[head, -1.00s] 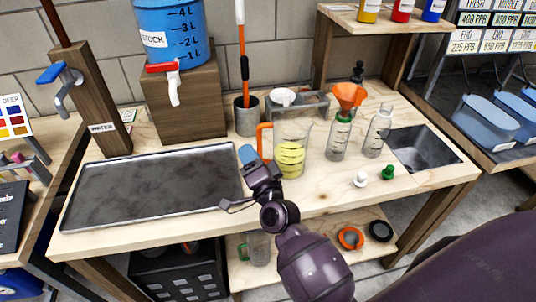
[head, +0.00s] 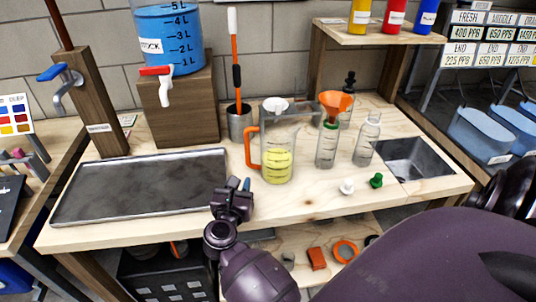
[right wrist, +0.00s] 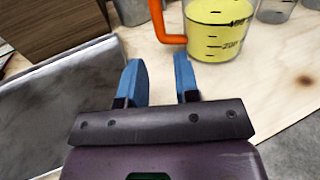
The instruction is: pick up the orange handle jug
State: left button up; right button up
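The jug (head: 278,160) is clear, with an orange handle (head: 251,148) on its left side and yellow liquid in its lower part. It stands upright on the wooden bench. In the right wrist view the jug (right wrist: 222,32) is at the top right, with its orange handle (right wrist: 160,22) beyond the fingers. My right gripper (head: 240,185) is in front of and below the handle, apart from it. In the right wrist view its blue fingers (right wrist: 158,82) are spread with nothing between them. My left gripper is not in view.
A metal tray (head: 140,187) lies left of the jug. Two clear bottles, one (head: 326,146) with an orange funnel (head: 336,104), stand to the right. A white stopper (head: 347,187) and a green stopper (head: 376,181) lie near the front. A brush holder (head: 240,124) stands behind.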

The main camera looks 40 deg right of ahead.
aim_at(247, 160)
jog(key=shift+w+d+r, duration=0.15)
jog(key=shift+w+d, duration=0.05)
jog(key=shift+d, duration=0.2)
jog(key=x, duration=1.1)
jog(key=shift+w+a, duration=0.15)
jog(key=shift+w, duration=0.05)
grip_shut()
